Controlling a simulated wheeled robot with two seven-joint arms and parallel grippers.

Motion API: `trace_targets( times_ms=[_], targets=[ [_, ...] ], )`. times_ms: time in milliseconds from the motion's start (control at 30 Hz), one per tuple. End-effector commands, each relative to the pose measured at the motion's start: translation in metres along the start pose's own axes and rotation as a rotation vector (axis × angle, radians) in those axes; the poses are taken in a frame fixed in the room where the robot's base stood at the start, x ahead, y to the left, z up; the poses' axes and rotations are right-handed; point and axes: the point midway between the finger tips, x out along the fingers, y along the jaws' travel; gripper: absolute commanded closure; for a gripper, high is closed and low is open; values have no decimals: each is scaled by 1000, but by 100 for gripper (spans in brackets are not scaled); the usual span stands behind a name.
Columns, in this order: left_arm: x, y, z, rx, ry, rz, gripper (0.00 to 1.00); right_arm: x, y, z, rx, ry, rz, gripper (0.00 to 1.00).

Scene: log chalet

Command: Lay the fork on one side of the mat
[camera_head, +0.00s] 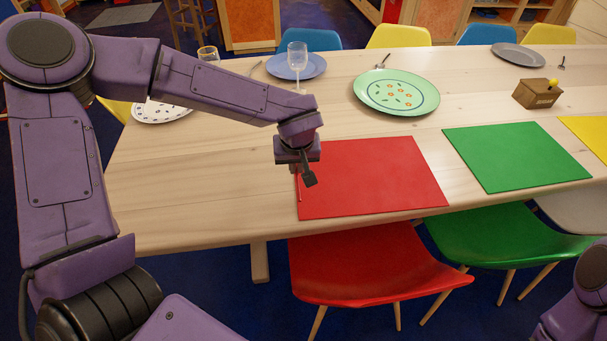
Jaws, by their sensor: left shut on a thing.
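The red mat lies flat at the table's near edge. My right gripper is out of view; only part of my right arm shows at the lower right.
A green plate (397,93) stands behind the red mat, with a glass (297,62) and blue plate (313,69) further back. A green mat (515,156) and a wooden box (538,94) are right. Bare table (200,195) lies left of the red mat.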

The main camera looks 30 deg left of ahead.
Motion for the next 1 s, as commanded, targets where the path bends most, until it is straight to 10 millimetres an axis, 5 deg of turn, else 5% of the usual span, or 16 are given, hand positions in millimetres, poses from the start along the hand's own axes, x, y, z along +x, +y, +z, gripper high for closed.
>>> trace_targets(
  times_ms=[100,533,900,1000],
  targets=[
    [26,9,-7,2,-1,-1,100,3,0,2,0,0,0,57],
    [79,19,-9,4,-1,0,100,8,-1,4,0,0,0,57],
    [84,19,-7,2,0,2,100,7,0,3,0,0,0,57],
    [85,20,-7,2,1,2,66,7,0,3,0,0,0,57]
  ],
)
